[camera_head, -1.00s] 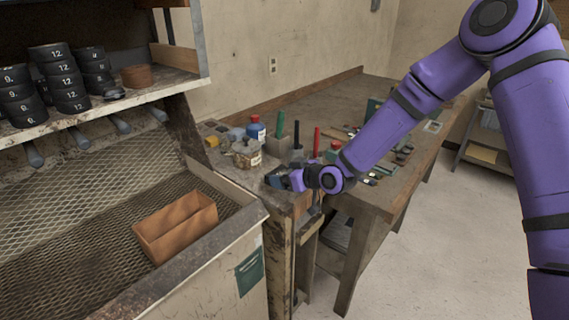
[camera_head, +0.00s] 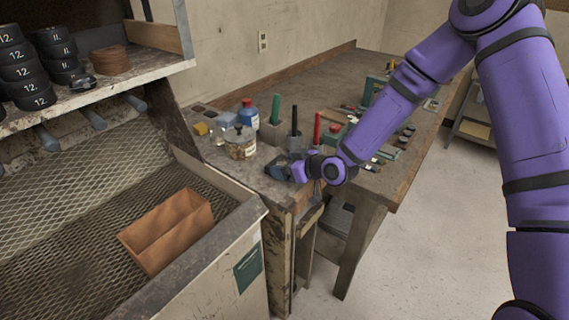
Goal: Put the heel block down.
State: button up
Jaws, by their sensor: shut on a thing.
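My gripper (camera_head: 283,168) is at the near end of the workbench (camera_head: 258,183), at the end of my purple arm. It is shut on a small dark thing, which I take to be the heel block; the fingers and the block are too small and dark to tell apart. The gripper is low, close to the bench top near its front corner. I cannot tell whether the block touches the surface.
A glass jar (camera_head: 240,143), a blue bottle with a red cap (camera_head: 249,115) and a grey holder with a green tool (camera_head: 273,130) stand just behind the gripper. Several tools lie to the right. An orange-brown box (camera_head: 167,232) sits on the mesh tray at left.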

jog(key=shift+f, duration=0.1)
jog(key=o, duration=0.9)
jog(key=shift+s+d+r, duration=0.1)
jog(key=shift+r, duration=0.1)
jog(key=v, duration=1.1)
jog(key=shift+s+d, duration=0.25)
